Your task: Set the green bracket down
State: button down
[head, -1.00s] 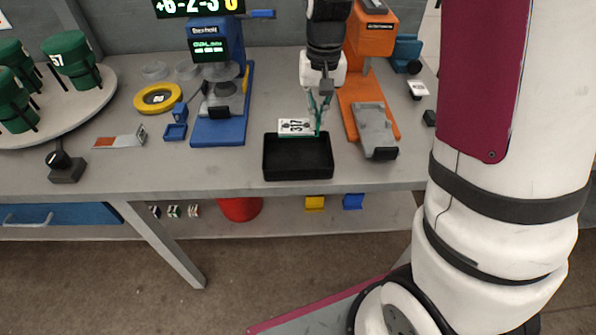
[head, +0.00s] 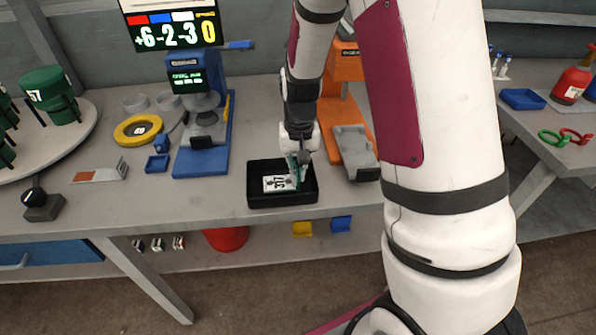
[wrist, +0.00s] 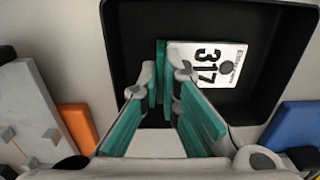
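The green bracket (wrist: 160,72) shows in the wrist view as a thin teal upright piece between my fingertips, beside a white plate marked 317 (wrist: 205,62). My gripper (head: 298,168) points down into the black tray (head: 252,196). In the wrist view its teal-padded fingers (wrist: 163,78) come close together on the bracket's upright part. In the head view the 317 plate (head: 277,184) appears within the tray's rim. I cannot tell whether the bracket touches the tray floor. The fingers partly hide the bracket.
An orange stand (head: 349,135) with a grey fixture (head: 354,148) is close right of the tray.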

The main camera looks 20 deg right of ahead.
jog(key=shift+f, duration=0.15)
jog(key=c, duration=1.8)
grip_release()
notch_tip(320, 180, up, 12)
jog(key=s+a+r+n+t, duration=0.2)
jog(key=s+r, duration=0.8)
jog(key=s, duration=0.1)
jog(key=s+a+r+n+t, duration=0.1)
jog(key=s+r+t, duration=0.1)
jog(key=s, duration=1.1)
jog(key=shift+a+r+n, duration=0.2)
jog(key=shift+a+n, duration=0.1)
jog(key=shift+a, duration=0.05)
